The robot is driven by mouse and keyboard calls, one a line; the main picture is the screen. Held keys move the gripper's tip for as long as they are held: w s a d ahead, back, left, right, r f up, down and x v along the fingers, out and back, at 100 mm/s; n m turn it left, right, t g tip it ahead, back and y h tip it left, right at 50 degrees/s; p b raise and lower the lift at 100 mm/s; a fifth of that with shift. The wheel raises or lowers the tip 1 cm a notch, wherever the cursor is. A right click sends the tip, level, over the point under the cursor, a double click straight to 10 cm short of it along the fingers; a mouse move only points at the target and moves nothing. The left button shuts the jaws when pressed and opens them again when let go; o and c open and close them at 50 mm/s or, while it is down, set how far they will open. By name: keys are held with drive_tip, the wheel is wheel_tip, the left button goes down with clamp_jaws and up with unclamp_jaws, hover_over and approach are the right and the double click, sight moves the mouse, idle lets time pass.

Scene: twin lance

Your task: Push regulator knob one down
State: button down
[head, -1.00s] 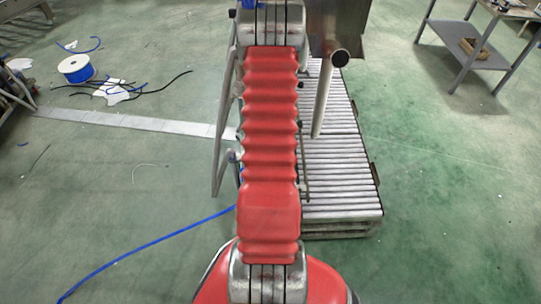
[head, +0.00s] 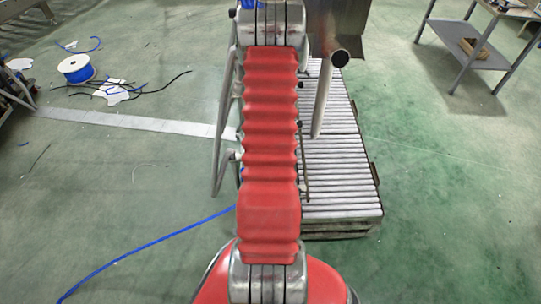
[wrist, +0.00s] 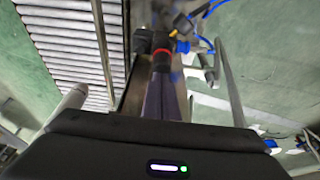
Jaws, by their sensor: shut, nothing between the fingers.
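In the wrist view, a dark round knob with a red ring (wrist: 162,43) sits at the upper middle, just beyond the tips of my gripper (wrist: 164,76). I take it for a regulator knob, but no number is readable. My gripper's dark fingers are together and empty, pointing up the picture at the knob. Whether they touch it cannot be told. A second dark fitting (wrist: 141,42) stands just left of the knob. In the head view my red-sleeved arm hides the gripper and the knobs.
A roller conveyor (head: 340,165) lies to the right of my arm, with a slanting metal pipe (head: 322,100) above it. A metal frame (head: 222,135) stands left. Blue tubing (wrist: 201,14) runs near the knob. A blue hose (head: 150,246) and cable spool (head: 76,69) lie on the floor.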

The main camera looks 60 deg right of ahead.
drive_tip(key=shift+r, duration=0.15)
drive_tip(key=shift+r, duration=2.9)
drive_tip(key=shift+a, duration=0.1)
drive_tip(key=s+a+g+y, duration=0.1)
drive_tip(key=s+a+y, duration=0.1)
drive_tip(key=a, duration=0.5)
drive_tip(key=w+a+r+n, duration=0.2)
drive_tip(key=w+a+r, duration=0.2)
drive_tip(key=a+r, duration=0.55)
drive_tip(key=w+a+r+n, duration=0.3)
drive_tip(key=a+r, duration=0.6)
drive_tip(key=a, duration=0.1)
drive_tip(key=a+r+n+t, duration=0.2)
drive_tip(key=a+r, duration=0.5)
drive_tip(key=a, duration=0.4)
drive_tip(key=a+r+n+t+y, duration=0.1)
drive_tip(key=a+r+n+t, duration=0.2)
drive_tip(key=a+r+n, duration=0.2)
drive_tip(key=a+r, duration=0.3)
drive_tip(key=a, duration=0.4)
drive_tip(key=shift+s+a+r+n, duration=0.15)
drive_tip(key=shift+a+r+n, duration=0.05)
drive_tip(key=shift+r+n, duration=0.1)
drive_tip(key=shift+d, duration=0.1)
